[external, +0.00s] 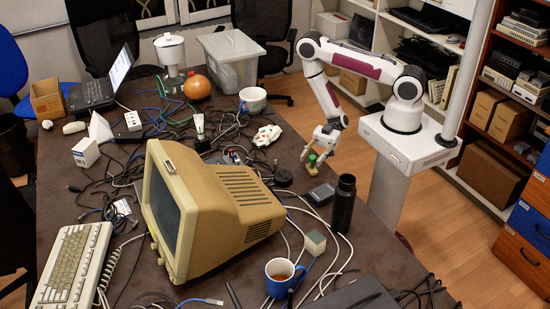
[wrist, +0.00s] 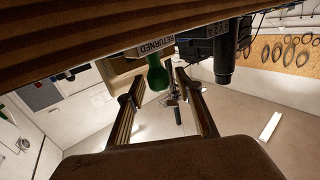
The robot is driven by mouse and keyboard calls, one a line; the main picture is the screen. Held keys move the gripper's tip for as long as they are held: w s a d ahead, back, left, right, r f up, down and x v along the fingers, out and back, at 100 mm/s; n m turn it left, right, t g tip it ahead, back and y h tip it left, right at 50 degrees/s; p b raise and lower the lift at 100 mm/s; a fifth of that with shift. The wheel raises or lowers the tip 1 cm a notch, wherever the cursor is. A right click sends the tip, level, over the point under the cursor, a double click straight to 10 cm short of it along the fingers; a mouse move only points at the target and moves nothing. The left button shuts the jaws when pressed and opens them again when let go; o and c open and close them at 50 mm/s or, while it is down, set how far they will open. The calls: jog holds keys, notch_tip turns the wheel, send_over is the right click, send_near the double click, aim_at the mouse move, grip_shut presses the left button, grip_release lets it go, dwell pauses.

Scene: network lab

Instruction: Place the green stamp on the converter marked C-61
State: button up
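The green stamp (external: 312,159) stands at the table's right edge, just below my gripper (external: 322,148) in the external view. In the wrist view its rounded green handle (wrist: 157,74) shows upside down near the fingertips of my gripper (wrist: 162,82). The two fingers are apart, with clear gaps beside the handle, so I see no grip on it. A small dark box (external: 321,194) lies on the table just in front of the stamp; its marking is too small to read. I cannot make out C-61 on anything.
A black bottle (external: 343,204), a blue mug (external: 283,277) and a beige monitor (external: 207,212) stand nearby. Cables run over much of the table. Open floor lies right of the table.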

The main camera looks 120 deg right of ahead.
jog(key=shift+v, duration=1.05)
jog(key=shift+s+d+r, duration=0.25)
jog(key=shift+s+d, duration=0.2)
jog(key=shift+s, duration=0.2)
jog(key=shift+s+d+r, duration=0.25)
jog(key=shift+s+d, duration=0.2)
jog(key=shift+s, duration=0.2)
jog(key=shift+v, duration=1.25)
jog(key=shift+s, duration=0.1)
